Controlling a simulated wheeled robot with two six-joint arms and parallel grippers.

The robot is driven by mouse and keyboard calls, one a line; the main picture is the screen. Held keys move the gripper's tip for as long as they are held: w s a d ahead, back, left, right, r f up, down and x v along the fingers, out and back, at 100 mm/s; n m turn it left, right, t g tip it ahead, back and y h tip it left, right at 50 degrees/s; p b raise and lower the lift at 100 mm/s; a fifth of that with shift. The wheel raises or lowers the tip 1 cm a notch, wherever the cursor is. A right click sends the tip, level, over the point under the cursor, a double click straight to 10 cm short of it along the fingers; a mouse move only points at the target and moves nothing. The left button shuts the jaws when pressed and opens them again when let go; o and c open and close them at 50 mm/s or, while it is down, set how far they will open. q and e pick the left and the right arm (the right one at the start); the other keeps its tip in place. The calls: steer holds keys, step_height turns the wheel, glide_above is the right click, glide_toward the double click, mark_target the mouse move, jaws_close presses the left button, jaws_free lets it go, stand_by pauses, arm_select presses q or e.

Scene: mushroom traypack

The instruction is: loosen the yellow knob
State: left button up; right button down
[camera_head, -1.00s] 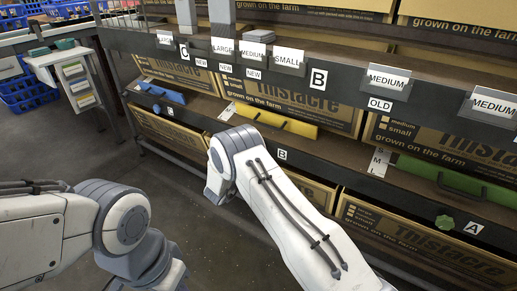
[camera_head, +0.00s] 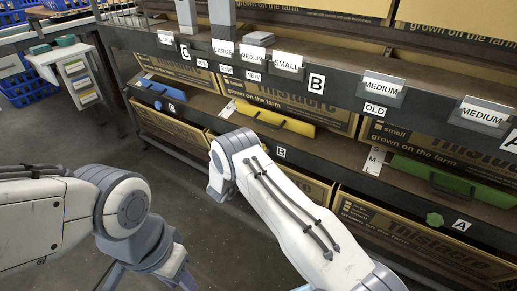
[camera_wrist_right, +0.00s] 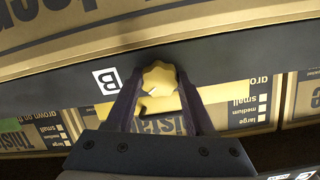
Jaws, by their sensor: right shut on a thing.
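The yellow knob (camera_wrist_right: 160,77) is a lobed knob on the dark shelf edge, beside a white "B" label, in the right wrist view. My right gripper (camera_wrist_right: 158,88) has its two dark fingers around the knob and is shut on it. In the head view my right forearm hides the knob and the right gripper. A yellow tray (camera_head: 275,119) with a dark handle lies on the shelf above the "B" label.
A green knob (camera_head: 434,219) sits by the "A" label and a blue knob (camera_head: 158,105) by the "C" label. A green tray (camera_head: 455,183) and a blue tray (camera_head: 162,91) lie above them. Printed cardboard boxes (camera_head: 400,238) fill the lower shelf. Blue crates (camera_head: 28,88) stand far left.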

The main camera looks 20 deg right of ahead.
steer(key=shift+s+f+n+p, duration=0.1)
steer(key=shift+n+p, duration=0.35)
steer(key=shift+n, duration=1.9)
steer(key=shift+f+n+p, duration=0.1)
steer(key=shift+n+p, duration=0.35)
steer(key=shift+n, duration=1.9)
steer(key=shift+c, duration=1.3)
jaws_free()
steer(key=shift+r, duration=0.15)
steer(key=shift+a, duration=0.1)
